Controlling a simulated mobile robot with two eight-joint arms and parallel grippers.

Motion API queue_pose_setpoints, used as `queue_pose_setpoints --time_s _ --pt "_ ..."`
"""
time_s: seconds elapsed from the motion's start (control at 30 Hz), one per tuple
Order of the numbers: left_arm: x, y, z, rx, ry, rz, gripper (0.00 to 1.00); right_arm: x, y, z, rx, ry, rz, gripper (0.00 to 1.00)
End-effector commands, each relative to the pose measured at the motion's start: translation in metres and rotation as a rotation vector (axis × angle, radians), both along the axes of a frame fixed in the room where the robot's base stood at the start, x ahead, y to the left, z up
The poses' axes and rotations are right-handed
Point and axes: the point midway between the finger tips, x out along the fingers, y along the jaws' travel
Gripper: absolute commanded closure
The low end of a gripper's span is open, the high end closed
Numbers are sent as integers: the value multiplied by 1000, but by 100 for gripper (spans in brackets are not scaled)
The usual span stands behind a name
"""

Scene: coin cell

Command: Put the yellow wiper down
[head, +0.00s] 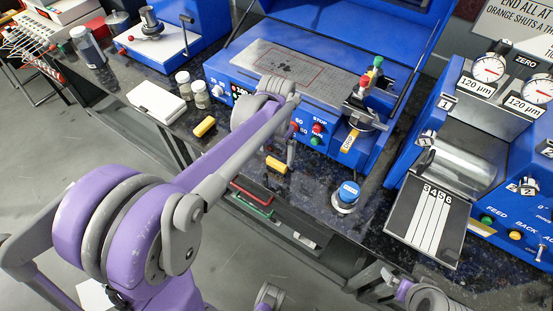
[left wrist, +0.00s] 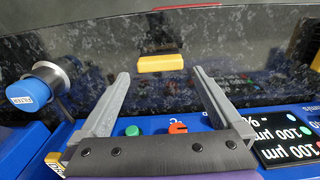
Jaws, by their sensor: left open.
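The yellow wiper (head: 276,165) lies on the dark speckled bench top, near its front edge and in front of the blue coating machine. In the left wrist view the wiper (left wrist: 162,63) shows as a yellow bar with a dark part behind it, beyond my fingertips and apart from them. My left gripper (head: 292,150) is just right of the wiper in the head view, partly hidden by my own arm. In the left wrist view its two fingers (left wrist: 160,74) stand wide apart with nothing between them. Parts of my right arm show at the lower right; its fingers are not clear.
A similar yellow block (head: 204,127) lies farther left, beside small jars (head: 200,94) and a white box (head: 157,102). A blue-capped filter (head: 347,193) stands right of my left gripper. The blue roller machine (head: 470,150) is at the right. Red and green-handled tools (head: 252,205) hang below the bench edge.

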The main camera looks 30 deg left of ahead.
Motion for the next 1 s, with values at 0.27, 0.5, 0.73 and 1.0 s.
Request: queue_pose_setpoints --time_s 0.27,0.5,0.73,1.0 --pt "0 0 48 0 0 0 0 1 0 6 0 -2 0 0" --pt "-17 -10 59 5 -40 4 0 1 0 6 0 -2 0 0" --pt "-88 -42 47 13 -219 32 0 1 0 6 0 -2 0 0" --pt "-154 -64 11 -7 -405 66 0 1 0 6 0 -2 0 0"
